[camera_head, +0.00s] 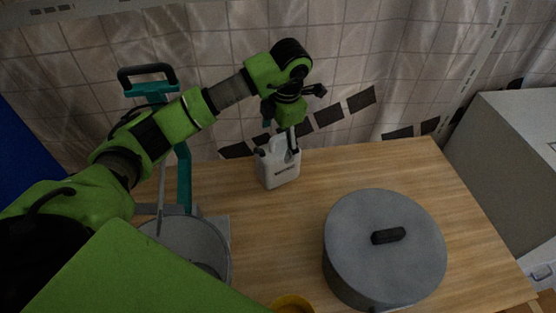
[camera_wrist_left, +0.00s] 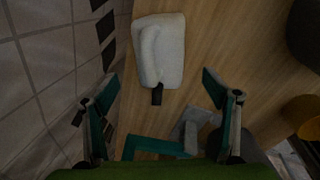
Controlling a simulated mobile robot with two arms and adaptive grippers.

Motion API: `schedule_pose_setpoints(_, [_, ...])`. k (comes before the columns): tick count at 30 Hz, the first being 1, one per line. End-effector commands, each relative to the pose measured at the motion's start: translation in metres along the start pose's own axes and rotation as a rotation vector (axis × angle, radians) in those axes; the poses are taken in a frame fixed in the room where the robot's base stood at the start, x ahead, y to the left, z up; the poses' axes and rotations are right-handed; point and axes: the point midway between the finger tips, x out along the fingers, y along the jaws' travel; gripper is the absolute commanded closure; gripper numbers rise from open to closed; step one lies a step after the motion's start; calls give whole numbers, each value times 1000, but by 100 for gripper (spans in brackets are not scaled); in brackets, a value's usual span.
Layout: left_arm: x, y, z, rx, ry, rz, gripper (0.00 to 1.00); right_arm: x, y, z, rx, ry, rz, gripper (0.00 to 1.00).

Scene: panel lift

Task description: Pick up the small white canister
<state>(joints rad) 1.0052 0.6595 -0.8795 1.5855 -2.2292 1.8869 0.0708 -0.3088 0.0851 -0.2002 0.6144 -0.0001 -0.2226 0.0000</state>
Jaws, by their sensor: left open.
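The small white canister (camera_head: 279,168) stands upright near the back edge of the wooden table in the head view. My left gripper (camera_head: 284,138) is above and at the canister's top in the head view. Its fingers (camera_wrist_left: 163,88) are spread wide and empty in the left wrist view, with the canister ahead between their lines. My right gripper is not in view.
A large grey lidded pot (camera_head: 385,250) stands at the table's front right. A teal-framed device with a grey bowl (camera_head: 187,240) is on the left. A yellow cup (camera_head: 292,304) is at the front edge. Bare table (camera_head: 375,165) lies right of the canister; a tiled wall stands behind.

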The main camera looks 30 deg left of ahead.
Motion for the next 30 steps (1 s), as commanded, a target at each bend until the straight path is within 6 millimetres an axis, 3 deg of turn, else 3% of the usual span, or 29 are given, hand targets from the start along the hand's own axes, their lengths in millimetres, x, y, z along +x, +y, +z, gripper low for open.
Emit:
schedule_pose_setpoints(8, [22,-1,2,1,2,-2,20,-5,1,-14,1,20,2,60])
schedule_pose_setpoints(16, [60,-2,9,1,2,-2,20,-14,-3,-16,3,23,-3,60])
schedule_pose_setpoints(25, [68,-1,10,2,-1,0,20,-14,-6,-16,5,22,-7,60])
schedule_pose_setpoints(26, [68,-1,10,2,-1,0,23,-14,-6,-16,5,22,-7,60])
schedule_pose_setpoints(30, [68,-1,10,2,-1,0,59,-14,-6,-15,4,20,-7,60])
